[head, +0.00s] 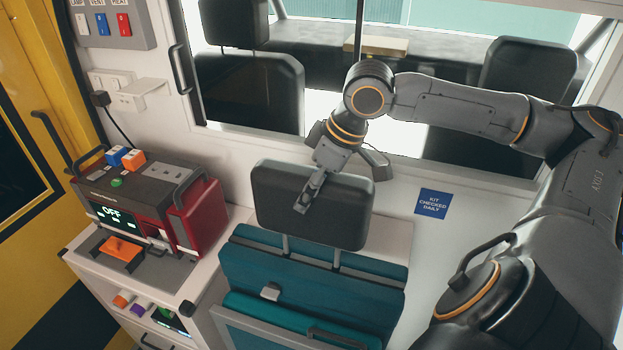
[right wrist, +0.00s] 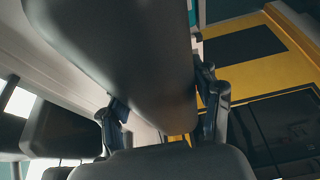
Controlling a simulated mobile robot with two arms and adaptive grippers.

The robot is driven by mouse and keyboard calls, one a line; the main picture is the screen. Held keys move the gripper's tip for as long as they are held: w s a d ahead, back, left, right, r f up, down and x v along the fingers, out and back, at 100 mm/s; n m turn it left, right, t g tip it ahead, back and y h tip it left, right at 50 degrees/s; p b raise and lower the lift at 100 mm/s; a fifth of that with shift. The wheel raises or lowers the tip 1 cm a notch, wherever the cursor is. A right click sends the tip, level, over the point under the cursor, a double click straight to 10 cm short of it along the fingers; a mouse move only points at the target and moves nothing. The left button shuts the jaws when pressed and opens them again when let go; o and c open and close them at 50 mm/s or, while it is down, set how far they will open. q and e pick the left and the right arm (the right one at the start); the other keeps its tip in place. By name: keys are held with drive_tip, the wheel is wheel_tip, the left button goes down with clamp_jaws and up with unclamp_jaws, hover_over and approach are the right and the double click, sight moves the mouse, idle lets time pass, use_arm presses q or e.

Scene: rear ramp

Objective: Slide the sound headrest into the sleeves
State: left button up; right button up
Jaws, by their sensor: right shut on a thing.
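The black headrest (head: 270,195) is above the teal seat back (head: 310,285), with two metal posts (head: 285,246) below it. The posts reach down to the top of the seat back. I cannot tell whether their ends are inside the sleeves, which are hidden. My right gripper (head: 310,192) is shut on the headrest, coming from above, with one finger across its front face. In the right wrist view the headrest (right wrist: 130,45) fills the middle, between the two fingers of the gripper (right wrist: 165,112). My left gripper is not in view.
A red and grey device (head: 195,210) with an "OFF" screen stands on the white cabinet left of the seat. A window frame with dark front seats (head: 250,90) lies behind. A blue sign (head: 433,204) is on the wall at right.

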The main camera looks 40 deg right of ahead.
sight(312, 223)
drive_tip(key=shift+r, duration=0.1)
drive_tip(key=shift+f+b, duration=1.45)
drive_tip(key=shift+f, duration=1.1)
drive_tip(key=shift+f+b, duration=1.1)
drive_tip(key=shift+f, duration=1.2)
drive_tip(key=o, duration=1.7)
drive_tip(key=shift+o, duration=0.9)
drive_tip(key=shift+s, duration=0.1)
